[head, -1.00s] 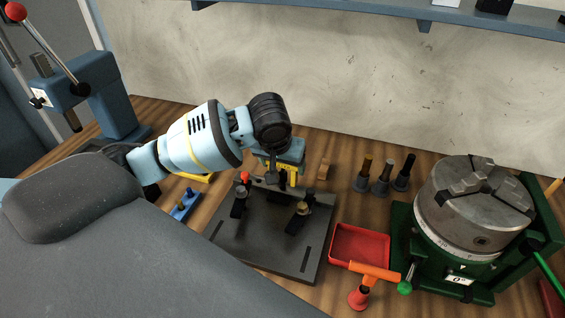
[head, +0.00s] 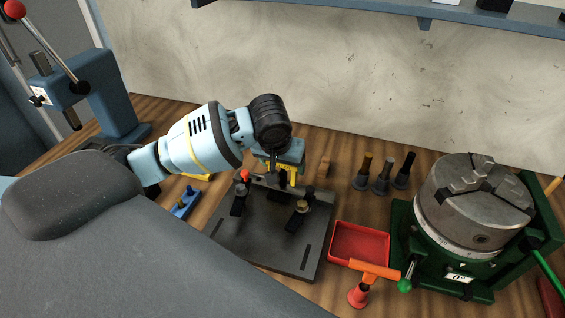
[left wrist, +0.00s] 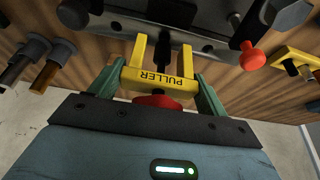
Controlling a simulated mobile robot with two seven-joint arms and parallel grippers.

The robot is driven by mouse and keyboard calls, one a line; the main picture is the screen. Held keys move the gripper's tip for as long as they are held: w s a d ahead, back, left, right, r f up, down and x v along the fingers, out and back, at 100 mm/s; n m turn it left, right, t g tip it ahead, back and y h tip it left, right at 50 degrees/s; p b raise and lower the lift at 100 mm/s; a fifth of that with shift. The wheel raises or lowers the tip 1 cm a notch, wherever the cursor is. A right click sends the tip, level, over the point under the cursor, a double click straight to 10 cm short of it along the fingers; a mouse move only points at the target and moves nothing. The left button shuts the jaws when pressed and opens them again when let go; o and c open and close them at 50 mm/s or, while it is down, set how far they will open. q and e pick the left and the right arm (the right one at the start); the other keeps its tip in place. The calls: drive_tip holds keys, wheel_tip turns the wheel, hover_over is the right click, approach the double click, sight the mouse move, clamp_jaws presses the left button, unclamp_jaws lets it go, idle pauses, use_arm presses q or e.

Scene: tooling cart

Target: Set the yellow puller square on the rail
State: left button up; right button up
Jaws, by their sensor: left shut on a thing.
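The yellow puller (left wrist: 160,80), lettered PULLER, sits between the green fingers of my left gripper in the left wrist view. A red part shows behind it, towards the palm. In the head view my left gripper (head: 281,163) points down at the far edge of the dark fixture plate (head: 262,245), and the puller (head: 291,178) shows below it. In the wrist view the two puller legs reach towards the plate's edge, with a dark part between them. The rail is mostly hidden; I cannot tell whether the puller touches it or sits square. My right gripper is not in view.
Clamps with a red knob (head: 245,175) and a brass knob (head: 302,206) stand on the plate near the puller. A red tray (head: 360,262), an orange-handled tool (head: 372,272) and a green-based chuck (head: 475,205) are to the right. Several dark holders (head: 383,175) stand behind the tray.

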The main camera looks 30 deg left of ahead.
use_arm(q)
drive_tip(key=shift+f, duration=0.7)
idle(1.3)
drive_tip(key=o, duration=1.3)
drive_tip(key=shift+o, duration=0.7)
drive_tip(key=shift+f, duration=0.1)
drive_tip(key=shift+r, duration=3.05)
drive_tip(key=shift+s+f, duration=0.1)
